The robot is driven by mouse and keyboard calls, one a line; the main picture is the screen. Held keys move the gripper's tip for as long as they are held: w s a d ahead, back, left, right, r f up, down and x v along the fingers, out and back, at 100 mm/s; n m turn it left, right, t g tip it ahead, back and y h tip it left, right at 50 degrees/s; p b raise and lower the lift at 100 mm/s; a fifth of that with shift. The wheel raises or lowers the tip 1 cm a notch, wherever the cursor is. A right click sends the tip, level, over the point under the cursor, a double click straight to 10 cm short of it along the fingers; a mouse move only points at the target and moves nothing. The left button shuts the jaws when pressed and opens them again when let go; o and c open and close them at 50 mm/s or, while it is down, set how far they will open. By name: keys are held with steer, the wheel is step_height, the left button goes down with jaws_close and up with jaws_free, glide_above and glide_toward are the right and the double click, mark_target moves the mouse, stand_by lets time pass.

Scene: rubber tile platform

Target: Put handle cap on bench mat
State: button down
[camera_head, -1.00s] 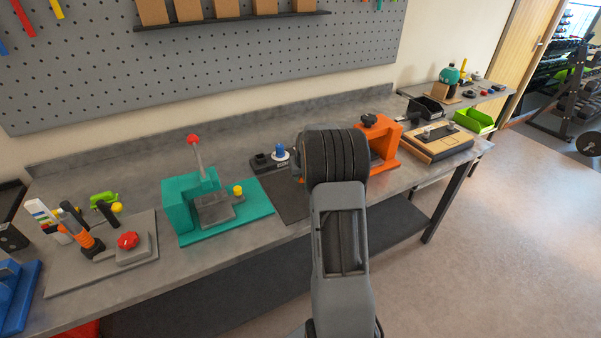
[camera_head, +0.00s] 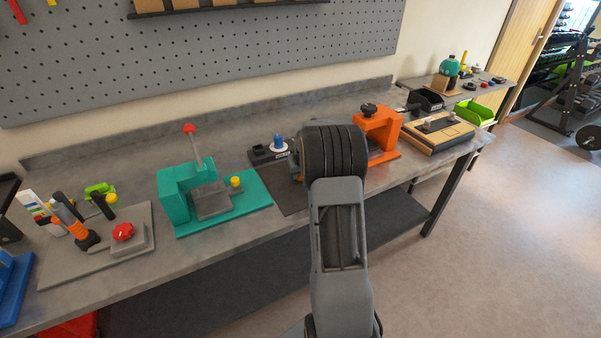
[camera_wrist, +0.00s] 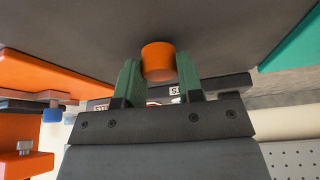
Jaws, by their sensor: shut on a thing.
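In the wrist view, an orange cylindrical cap (camera_wrist: 158,62), which I take as the handle cap, sits between the green fingers of my gripper (camera_wrist: 159,74). The gripper is shut on it. The dark bench mat (camera_wrist: 75,32) fills the upper part of that view, close to the cap; I cannot tell whether they touch. In the head view, the mat (camera_head: 288,194) lies on the bench between the teal fixture and the orange fixture. There my arm hides the gripper, the cap and part of the mat.
The teal fixture (camera_head: 174,196) with a red-knobbed lever stands left of the mat. The orange fixture (camera_head: 383,127) stands to its right. A dark block with a blue-topped piece (camera_head: 279,144) is behind it. Tools on a grey board (camera_head: 75,260) lie far left.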

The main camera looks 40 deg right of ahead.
steer(key=shift+f, duration=0.3)
steer(key=c, duration=0.7)
jaws_free()
steer(key=shift+r, duration=0.2)
steer(key=shift+r+p, duration=1.85)
steer(key=shift+r, duration=1.55)
